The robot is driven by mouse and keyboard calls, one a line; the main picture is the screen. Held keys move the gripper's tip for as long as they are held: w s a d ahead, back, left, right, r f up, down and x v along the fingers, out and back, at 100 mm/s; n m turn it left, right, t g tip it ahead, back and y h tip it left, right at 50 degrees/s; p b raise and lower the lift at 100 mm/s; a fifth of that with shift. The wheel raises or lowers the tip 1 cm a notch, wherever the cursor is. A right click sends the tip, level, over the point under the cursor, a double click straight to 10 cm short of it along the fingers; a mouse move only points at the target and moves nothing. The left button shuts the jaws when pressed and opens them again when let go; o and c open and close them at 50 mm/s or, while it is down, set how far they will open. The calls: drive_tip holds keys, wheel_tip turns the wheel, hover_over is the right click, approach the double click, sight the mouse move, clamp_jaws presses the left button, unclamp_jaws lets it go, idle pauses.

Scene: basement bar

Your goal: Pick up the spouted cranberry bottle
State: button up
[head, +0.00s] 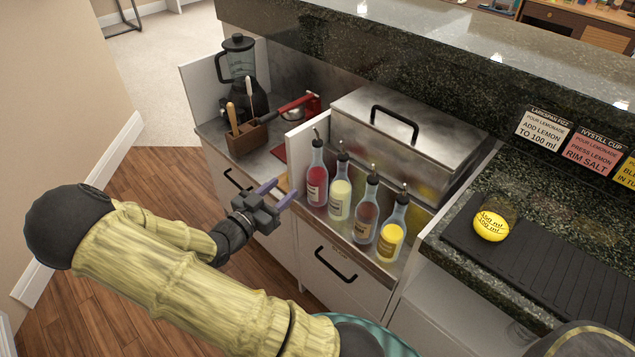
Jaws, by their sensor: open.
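The spouted cranberry bottle (317,181) is the leftmost in a row of spouted bottles on the metal counter shelf. It holds red liquid, has a pale label and a dark pour spout, and stands upright. My gripper (277,191) is just left of and in front of it, fingers pointing toward the bottle row. The jaws are open and empty, with a small gap to the bottle.
A steel lidded box (405,135) stands close behind the bottles. A white divider (300,143) stands left of the cranberry bottle. Farther left are a wooden caddy (248,138), a blender (239,70) and a red juicer (298,106).

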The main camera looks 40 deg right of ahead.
sight(314, 161)
drive_tip(key=b+x, duration=0.1)
drive_tip(key=x, duration=0.9)
drive_tip(key=shift+b+x, duration=0.3)
drive_tip(key=shift+x, duration=2.3)
clamp_jaws()
drive_tip(key=shift+r, duration=0.1)
